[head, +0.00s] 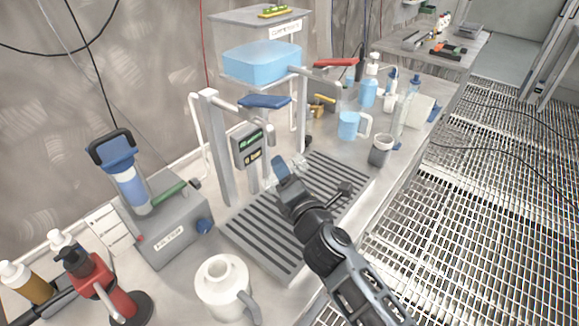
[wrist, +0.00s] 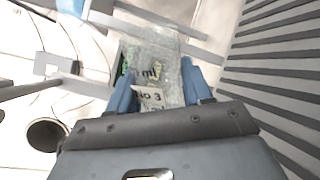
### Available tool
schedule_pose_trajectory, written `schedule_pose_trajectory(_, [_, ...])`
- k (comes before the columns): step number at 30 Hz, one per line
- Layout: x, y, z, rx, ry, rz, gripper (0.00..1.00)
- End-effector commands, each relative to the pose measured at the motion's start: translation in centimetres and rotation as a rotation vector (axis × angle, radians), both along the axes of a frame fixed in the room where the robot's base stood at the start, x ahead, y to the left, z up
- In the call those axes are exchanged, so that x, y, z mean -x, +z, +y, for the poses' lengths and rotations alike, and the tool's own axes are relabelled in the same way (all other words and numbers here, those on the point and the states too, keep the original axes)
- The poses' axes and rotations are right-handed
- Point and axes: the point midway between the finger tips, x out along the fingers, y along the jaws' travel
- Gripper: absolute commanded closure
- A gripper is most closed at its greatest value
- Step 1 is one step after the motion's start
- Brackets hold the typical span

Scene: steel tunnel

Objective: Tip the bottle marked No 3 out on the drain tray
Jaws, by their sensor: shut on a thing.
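The clear bottle marked No 3 (wrist: 158,62) is held between the two blue fingertips of my gripper (wrist: 157,90) in the wrist view, with its label facing the camera. In the head view my gripper (head: 284,174) is over the far left part of the slatted drain tray (head: 262,243), near the dispenser post. The bottle shows there only as a small pale shape, partly hidden by the gripper. The tray's dark slats (wrist: 275,75) also fill the right of the wrist view. I cannot tell the bottle's exact tilt or its contents.
A dispenser post with a green display (head: 252,146) stands close behind the gripper. A blue water tank (head: 262,62) is beyond it. A grey mug (head: 381,150) and a blue jug (head: 350,124) stand right of the tray. A white jug (head: 222,285) stands at the front left.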

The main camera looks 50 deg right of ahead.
Motion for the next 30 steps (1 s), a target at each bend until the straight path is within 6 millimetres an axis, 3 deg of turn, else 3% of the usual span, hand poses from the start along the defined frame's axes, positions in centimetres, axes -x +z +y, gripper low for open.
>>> schedule_pose_trajectory(8, [0.0,0.2,-0.1,0.021,0.0,0.011,0.87])
schedule_pose_trajectory(21, [0.4,1.0,-0.7,0.438,0.002,0.232,0.87])
schedule_pose_trajectory(30, [0.4,1.0,-0.8,0.462,0.0,0.245,0.87])
